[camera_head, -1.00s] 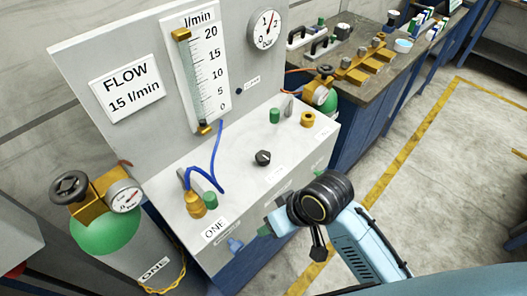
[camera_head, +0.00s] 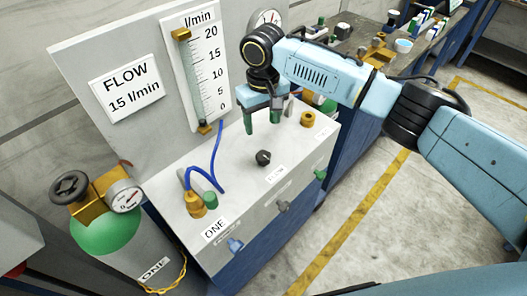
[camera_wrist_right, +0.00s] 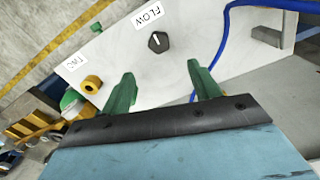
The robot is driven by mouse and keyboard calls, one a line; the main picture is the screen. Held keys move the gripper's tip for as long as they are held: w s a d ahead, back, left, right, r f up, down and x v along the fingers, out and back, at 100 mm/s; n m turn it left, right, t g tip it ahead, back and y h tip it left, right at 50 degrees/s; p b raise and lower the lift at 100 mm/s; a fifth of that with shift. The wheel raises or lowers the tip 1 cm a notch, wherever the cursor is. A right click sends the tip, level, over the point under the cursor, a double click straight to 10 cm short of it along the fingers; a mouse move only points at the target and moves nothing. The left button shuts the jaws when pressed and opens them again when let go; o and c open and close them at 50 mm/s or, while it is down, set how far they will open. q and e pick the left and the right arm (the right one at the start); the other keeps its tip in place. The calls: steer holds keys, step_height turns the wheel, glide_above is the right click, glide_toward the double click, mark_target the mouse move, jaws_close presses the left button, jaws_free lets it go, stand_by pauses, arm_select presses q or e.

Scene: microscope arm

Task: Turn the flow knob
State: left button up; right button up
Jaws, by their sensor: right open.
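The flow knob is a small black faceted knob (camera_head: 263,158) on the top of the white console, behind a small label. In the right wrist view the knob (camera_wrist_right: 158,42), with a white mark on its top, lies beside a label reading FLOW, beyond the gap between my fingers. My right gripper (camera_head: 261,116) has green fingers and is open and empty. It points down above the console, behind the knob and apart from it. The wrist view shows its two fingers spread (camera_wrist_right: 164,86). My left gripper is not in view.
A flow gauge (camera_head: 199,70) and a sign reading FLOW 15 l/min (camera_head: 127,84) are on the upright panel. A blue hose (camera_head: 212,168) and a brass fitting (camera_head: 195,203) stand left of the knob, a brass ring (camera_head: 308,119) behind right. A green cylinder (camera_head: 108,230) stands at left.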

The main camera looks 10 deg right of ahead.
mark_target(264, 155)
step_height(264, 155, down, 13)
steer(key=shift+w+d+f+b, duration=0.1)
steer(key=shift+b, duration=0.2)
steer(key=c, duration=1)
